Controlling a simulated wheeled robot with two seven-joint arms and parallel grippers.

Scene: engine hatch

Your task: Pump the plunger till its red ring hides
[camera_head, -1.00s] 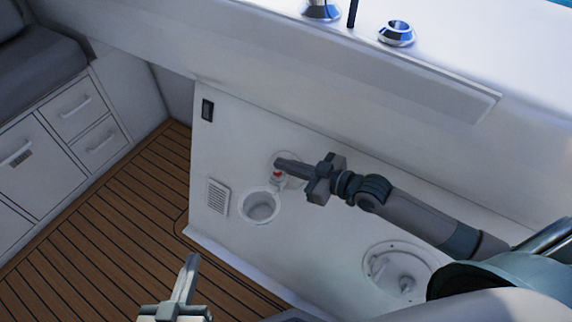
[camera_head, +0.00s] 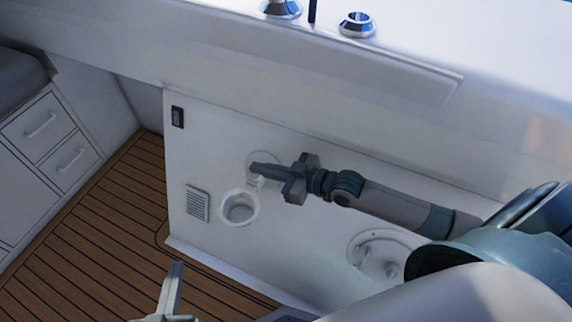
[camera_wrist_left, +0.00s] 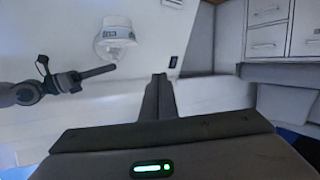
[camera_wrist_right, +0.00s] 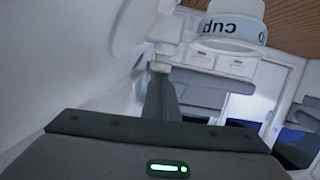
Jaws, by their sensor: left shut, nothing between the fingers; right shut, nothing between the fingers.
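A small white part of the plunger (camera_head: 258,181) shows just below the fingers in the head view. No red ring shows in any view now. My left gripper (camera_head: 176,267) is shut and empty, low in the head view, apart from the panel. It also shows in the left wrist view (camera_wrist_left: 159,77).
A vent (camera_head: 198,203), a black switch (camera_head: 178,117) and a round recess (camera_head: 383,254) are on the panel. The wooden floor (camera_head: 110,235) is clear.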

